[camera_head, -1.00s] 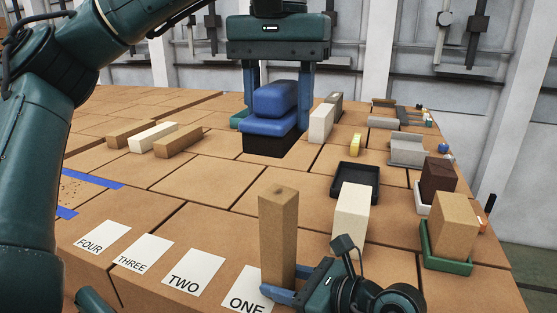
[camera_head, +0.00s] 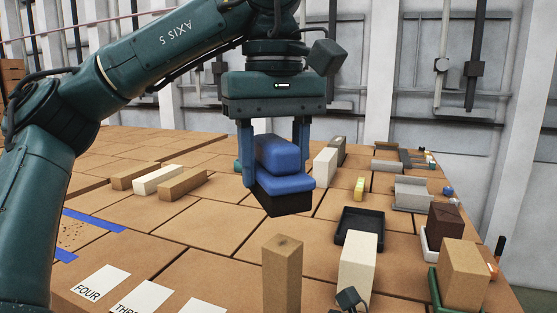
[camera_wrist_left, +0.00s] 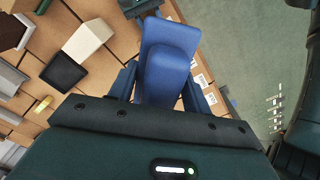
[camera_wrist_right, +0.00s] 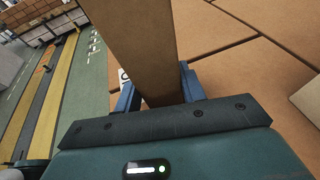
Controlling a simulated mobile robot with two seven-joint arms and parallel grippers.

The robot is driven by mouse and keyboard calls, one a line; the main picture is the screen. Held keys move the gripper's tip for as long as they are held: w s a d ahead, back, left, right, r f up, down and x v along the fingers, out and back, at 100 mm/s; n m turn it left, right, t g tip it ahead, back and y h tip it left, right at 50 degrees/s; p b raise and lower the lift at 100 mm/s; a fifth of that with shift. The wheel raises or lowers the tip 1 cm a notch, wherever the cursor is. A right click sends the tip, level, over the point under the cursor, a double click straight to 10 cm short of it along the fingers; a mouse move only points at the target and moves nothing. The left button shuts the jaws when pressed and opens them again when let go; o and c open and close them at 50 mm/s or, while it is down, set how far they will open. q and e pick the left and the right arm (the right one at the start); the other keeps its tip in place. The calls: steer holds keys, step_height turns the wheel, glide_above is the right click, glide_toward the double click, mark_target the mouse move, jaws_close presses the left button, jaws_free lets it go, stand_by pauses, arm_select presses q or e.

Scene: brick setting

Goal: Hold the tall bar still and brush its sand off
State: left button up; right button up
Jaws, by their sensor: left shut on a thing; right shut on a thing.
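The tall bar (camera_head: 282,277) is a brown upright block with a small dark spot on its top, at the bottom of the head view. In the right wrist view the bar (camera_wrist_right: 135,40) stands between the fingers of my right gripper (camera_wrist_right: 158,92), which is shut on it. My left gripper (camera_head: 275,172) is shut on a blue brush (camera_head: 280,157) with a black underside (camera_head: 286,202). It holds the brush in the air, behind and above the bar, apart from it. The brush (camera_wrist_left: 165,70) also fills the middle of the left wrist view. Sand on the bar cannot be made out.
A cream block (camera_head: 357,262) and a black tray (camera_head: 360,226) stand right of the bar. A brown block (camera_head: 464,272) in a green tray and a dark brown block (camera_head: 444,226) are farther right. Number cards (camera_head: 100,283) lie at the front left.

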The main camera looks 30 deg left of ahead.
arm_select(q)
steer(key=shift+s+f+n, duration=0.1)
steer(key=shift+f+n, duration=0.05)
steer(key=shift+n, duration=0.15)
steer(key=shift+f, duration=3.75)
steer(key=shift+w+f, duration=0.1)
steer(key=shift+w, duration=0.6)
steer(key=shift+c, duration=0.4)
steer(key=shift+w, duration=1.4)
steer(key=shift+s, duration=2.1)
steer(key=shift+r, duration=4.05)
steer(key=shift+f, duration=0.15)
